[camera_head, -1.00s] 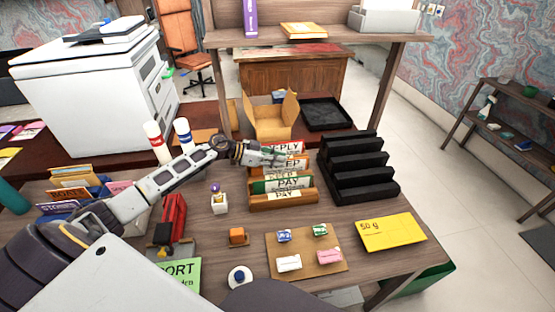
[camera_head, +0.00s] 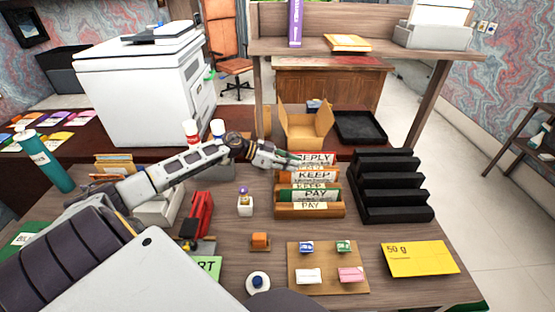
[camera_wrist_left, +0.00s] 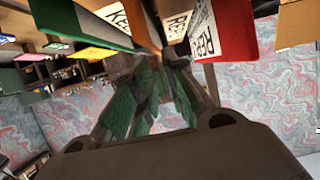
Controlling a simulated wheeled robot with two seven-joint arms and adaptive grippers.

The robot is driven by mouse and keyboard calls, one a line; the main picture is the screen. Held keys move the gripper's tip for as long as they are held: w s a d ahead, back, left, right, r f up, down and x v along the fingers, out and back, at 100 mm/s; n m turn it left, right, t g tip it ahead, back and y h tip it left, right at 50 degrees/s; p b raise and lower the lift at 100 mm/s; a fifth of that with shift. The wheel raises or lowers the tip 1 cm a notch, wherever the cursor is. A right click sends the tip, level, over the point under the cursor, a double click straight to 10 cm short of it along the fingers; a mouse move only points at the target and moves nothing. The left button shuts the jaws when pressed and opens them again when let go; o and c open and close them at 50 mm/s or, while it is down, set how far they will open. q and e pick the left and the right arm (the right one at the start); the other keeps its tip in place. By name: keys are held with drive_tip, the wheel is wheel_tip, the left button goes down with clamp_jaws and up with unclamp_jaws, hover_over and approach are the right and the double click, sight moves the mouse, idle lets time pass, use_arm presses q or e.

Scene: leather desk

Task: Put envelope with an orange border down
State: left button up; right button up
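My left gripper (camera_head: 290,160) is at the left end of a wooden letter rack (camera_head: 310,211) in the head view, beside the red REPLY divider (camera_head: 318,158) and the KEEP divider (camera_head: 315,176). In the left wrist view its green fingers (camera_wrist_left: 163,62) stand apart with a narrow gap, just short of the KEEP (camera_wrist_left: 115,18) and REPLY (camera_wrist_left: 202,25) labels. I see nothing clearly held between them. I cannot pick out an envelope with an orange border; the rack's dividers hide what lies in its slots. My right gripper is not in view.
A black stepped rack (camera_head: 390,185) stands right of the letter rack. An open cardboard box (camera_head: 306,125) and a black tray (camera_head: 360,126) are behind. A red stapler-like object (camera_head: 200,216) is at left.

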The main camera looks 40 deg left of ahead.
use_arm(q)
drive_tip(key=shift+v, duration=2.7)
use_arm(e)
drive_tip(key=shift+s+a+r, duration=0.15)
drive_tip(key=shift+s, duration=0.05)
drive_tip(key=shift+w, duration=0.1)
